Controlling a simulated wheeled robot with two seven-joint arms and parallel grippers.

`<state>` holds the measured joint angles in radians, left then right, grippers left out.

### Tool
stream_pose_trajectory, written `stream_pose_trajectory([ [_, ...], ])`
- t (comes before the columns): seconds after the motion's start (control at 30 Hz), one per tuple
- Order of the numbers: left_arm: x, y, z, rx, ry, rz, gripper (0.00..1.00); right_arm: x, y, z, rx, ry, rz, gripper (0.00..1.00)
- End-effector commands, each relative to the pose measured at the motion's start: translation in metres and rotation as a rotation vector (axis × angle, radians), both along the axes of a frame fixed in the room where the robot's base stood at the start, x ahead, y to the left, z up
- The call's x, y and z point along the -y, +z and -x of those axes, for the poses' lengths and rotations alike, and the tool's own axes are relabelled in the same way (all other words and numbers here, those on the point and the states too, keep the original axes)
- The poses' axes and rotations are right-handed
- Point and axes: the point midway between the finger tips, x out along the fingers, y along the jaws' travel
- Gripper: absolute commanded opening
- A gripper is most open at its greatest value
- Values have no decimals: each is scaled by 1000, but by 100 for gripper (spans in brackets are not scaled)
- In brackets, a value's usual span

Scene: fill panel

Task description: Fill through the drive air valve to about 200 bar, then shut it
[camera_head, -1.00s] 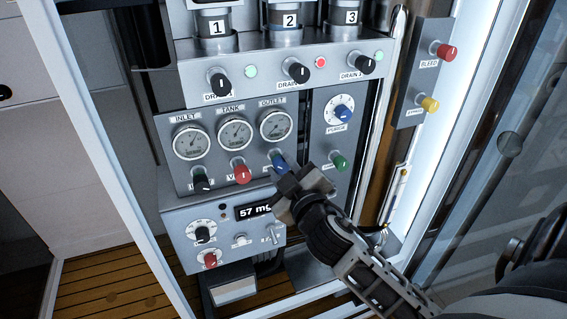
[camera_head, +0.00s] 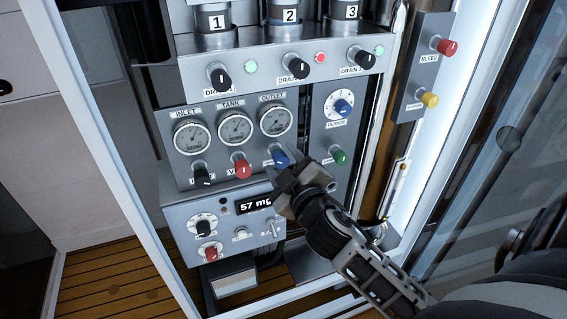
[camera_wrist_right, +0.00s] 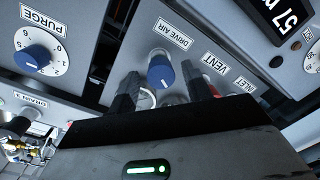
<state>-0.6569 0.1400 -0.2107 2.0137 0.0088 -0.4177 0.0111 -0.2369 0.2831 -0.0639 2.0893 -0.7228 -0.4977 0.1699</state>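The blue drive air valve knob (camera_head: 281,160) is on the panel below the outlet gauge (camera_head: 276,121). It also shows in the right wrist view (camera_wrist_right: 160,72), under its DRIVE AIR label. My right gripper (camera_head: 288,176) is just below the knob in the head view. In the wrist view its fingers (camera_wrist_right: 164,92) are spread, one on each side of the knob, with a gap showing. I cannot tell whether a fingertip touches it. The inlet gauge (camera_head: 192,137) and tank gauge (camera_head: 235,129) are alongside; their readings are too small to tell. My left gripper is not in view.
The red vent knob (camera_head: 242,169) and dark inlet knob (camera_head: 203,174) are left of the drive air knob. A green knob (camera_head: 339,157) and the blue purge dial (camera_head: 343,107) are to its right. Below is a display (camera_head: 255,204) reading 57. A cabinet frame surrounds the panel.

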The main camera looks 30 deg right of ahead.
Motion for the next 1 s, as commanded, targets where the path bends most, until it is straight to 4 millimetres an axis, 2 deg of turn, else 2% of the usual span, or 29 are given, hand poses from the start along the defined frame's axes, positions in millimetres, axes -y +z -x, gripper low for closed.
stream_pose_trajectory([
  [0.23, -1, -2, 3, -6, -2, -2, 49, -1, -1, 3, -2, 1, -1, 49],
  [0.37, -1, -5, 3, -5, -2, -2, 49, -4, -3, 17, -3, 1, -5, 49],
  [0.83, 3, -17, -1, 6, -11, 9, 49, -26, 0, 122, -6, -3, -5, 49],
  [0.9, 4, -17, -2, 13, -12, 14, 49, -28, 2, 134, -6, -4, -3, 49],
  [0.93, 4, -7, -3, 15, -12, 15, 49, -28, 6, 137, -5, -6, -6, 49],
  [1.0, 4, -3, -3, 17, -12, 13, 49, -30, 7, 144, -3, -6, -4, 49],
])
